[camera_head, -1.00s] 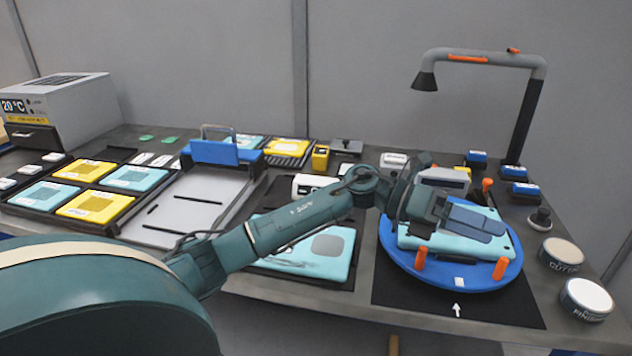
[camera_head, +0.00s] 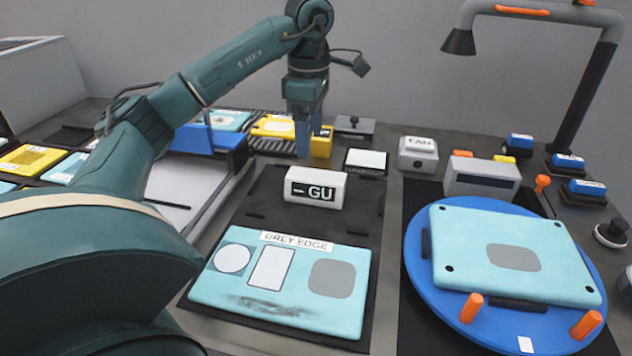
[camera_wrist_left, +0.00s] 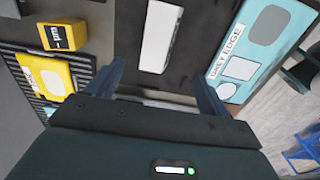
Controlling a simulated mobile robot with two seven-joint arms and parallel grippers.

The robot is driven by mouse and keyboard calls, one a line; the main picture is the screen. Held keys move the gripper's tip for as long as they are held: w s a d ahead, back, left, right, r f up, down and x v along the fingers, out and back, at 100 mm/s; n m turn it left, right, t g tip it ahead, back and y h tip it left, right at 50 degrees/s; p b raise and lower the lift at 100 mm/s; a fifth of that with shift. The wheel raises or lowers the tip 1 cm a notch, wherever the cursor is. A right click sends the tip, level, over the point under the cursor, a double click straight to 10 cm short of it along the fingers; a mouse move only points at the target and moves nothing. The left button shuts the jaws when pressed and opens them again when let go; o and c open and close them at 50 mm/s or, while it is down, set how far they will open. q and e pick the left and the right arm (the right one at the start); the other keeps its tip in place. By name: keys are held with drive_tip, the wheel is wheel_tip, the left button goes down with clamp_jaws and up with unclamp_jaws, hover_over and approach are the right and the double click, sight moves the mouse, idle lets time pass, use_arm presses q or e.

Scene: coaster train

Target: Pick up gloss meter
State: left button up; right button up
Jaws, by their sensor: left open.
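The gloss meter (camera_head: 316,188), a white block with a black "GU" display, stands on the dark mat behind the teal "GREY EDGE" panel (camera_head: 290,285). My left gripper (camera_head: 308,142) points down just behind and above it, open, with nothing held. In the left wrist view the white top of the gloss meter (camera_wrist_left: 157,37) lies ahead of the spread fingers (camera_wrist_left: 157,72), apart from them. The teal panel (camera_wrist_left: 262,45) shows at the right there. My right gripper is not in view.
A blue turntable (camera_head: 415,255) with a teal panel (camera_head: 515,250) and orange pegs is at right. A white box (camera_head: 418,154) and yellow block (camera_head: 321,143) stand behind the mat. A lamp (camera_head: 530,15) rises at back right. Yellow and teal panels lie at left.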

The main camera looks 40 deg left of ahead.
sight(313, 177)
use_arm(q)
wheel_tip(313, 177, down, 7)
drive_tip(key=shift+s+d+r+b, duration=0.1)
drive_tip(key=shift+b, duration=0.3)
drive_tip(key=f, duration=0.5)
drive_tip(key=shift+w+f, duration=0.3)
drive_tip(key=shift+f, duration=0.05)
drive_tip(key=shift+r, duration=0.1)
drive_tip(key=c, duration=1.3)
